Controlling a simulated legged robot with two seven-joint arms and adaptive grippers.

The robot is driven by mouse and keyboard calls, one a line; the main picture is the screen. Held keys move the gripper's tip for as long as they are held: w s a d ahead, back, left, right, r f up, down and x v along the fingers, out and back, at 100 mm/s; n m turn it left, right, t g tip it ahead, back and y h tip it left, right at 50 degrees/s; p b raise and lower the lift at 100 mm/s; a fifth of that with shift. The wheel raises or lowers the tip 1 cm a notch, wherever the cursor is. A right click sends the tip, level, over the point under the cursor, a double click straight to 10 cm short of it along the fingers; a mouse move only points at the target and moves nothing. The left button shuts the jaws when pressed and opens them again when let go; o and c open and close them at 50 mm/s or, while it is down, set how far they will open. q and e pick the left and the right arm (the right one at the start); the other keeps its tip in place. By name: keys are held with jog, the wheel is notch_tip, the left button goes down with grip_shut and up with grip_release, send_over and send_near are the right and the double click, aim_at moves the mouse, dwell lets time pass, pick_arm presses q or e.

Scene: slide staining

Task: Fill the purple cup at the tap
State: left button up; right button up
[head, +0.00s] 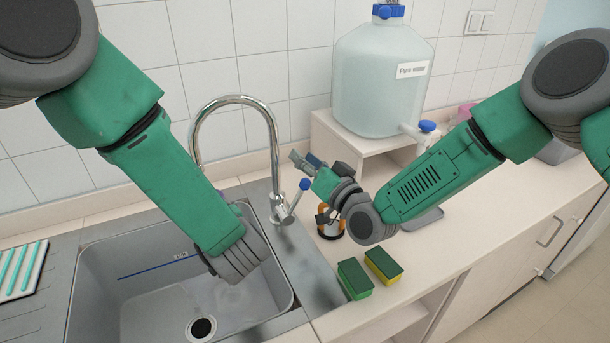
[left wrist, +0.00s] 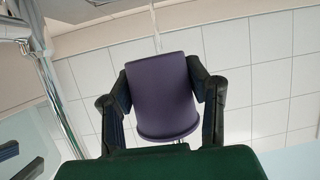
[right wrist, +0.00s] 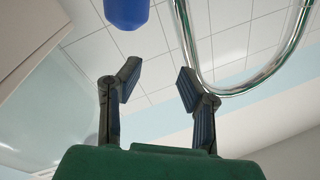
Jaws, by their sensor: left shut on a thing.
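In the left wrist view my left gripper (left wrist: 165,100) is shut on the purple cup (left wrist: 163,88), with a finger on each side. In the head view my left arm reaches over the sink (head: 85,290) and hides nearly all of the cup. The chrome tap (head: 274,150) arches over the sink's back edge; its lever has a blue tip (head: 305,184). My right gripper (head: 307,161) is beside the tap, just above and behind the blue tip. In the right wrist view its fingers (right wrist: 155,85) are apart and empty, and a blue end (right wrist: 126,12) shows beyond them.
A large water bottle (head: 378,85) stands on a raised shelf behind my right forearm. Two sponges (head: 354,279) (head: 383,265) and an orange-and-black item (head: 331,230) sit on the counter right of the sink. A tray with teal strips (head: 20,268) lies at the left.

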jog(key=shift+r, duration=0.3)
pick_arm(q)
jog(key=shift+w, duration=0.1)
pick_arm(e)
jog(key=shift+w, duration=0.1)
pick_arm(q)
jog(key=w+a, duration=0.3)
jog(key=w, duration=0.3)
pick_arm(e)
jog(key=shift+a, duration=0.1)
